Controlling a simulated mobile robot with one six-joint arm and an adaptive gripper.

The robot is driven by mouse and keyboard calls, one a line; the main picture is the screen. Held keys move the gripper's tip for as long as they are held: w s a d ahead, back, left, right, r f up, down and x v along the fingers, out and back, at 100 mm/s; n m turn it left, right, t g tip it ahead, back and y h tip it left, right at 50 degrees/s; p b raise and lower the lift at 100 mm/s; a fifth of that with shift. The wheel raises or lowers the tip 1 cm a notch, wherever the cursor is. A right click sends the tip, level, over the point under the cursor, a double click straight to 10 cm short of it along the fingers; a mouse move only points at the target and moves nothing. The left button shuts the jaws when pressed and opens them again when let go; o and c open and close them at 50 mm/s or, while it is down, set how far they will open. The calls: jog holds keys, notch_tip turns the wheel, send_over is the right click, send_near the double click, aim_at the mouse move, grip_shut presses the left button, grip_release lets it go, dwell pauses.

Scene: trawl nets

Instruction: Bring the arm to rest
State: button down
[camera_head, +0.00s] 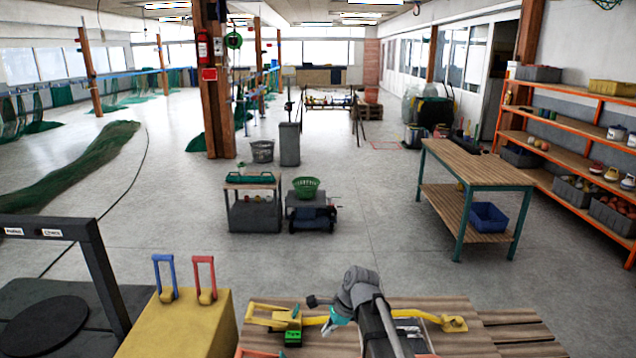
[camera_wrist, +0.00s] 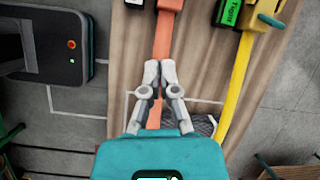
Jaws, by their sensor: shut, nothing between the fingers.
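My gripper (camera_wrist: 160,70) shows in the wrist view with its two grey fingers together and nothing between them. It is above a wooden bench top (camera_wrist: 122,60), over or near an orange-red bar (camera_wrist: 163,35); I cannot tell the gap. In the head view my grey arm reaches over the bench (camera_head: 470,335), with the teal part of the wrist pointing down and left. A yellow tool (camera_head: 285,318) with a green block lies near it; its long yellow bar (camera_wrist: 236,80) runs along the right of the fingers in the wrist view.
A yellow box (camera_head: 180,325) with a blue and a red handle stands left of the bench. A dark frame (camera_head: 95,260) is farther left. Beyond are a small cart with a green basket (camera_head: 306,187), a wooden worktable (camera_head: 470,165) and orange shelves (camera_head: 560,140). The floor between is open.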

jog(key=s+d+f+n+h, duration=0.1)
jog(key=s+d+n+h, duration=0.4)
jog(key=s+d+n, duration=0.6)
jog(key=d+n, duration=0.3)
jog(key=n, duration=0.1)
jog(key=shift+s+d+f, duration=0.3)
jog(key=shift+d+f, duration=0.05)
jog(key=shift+f, duration=0.05)
dwell(1.5)
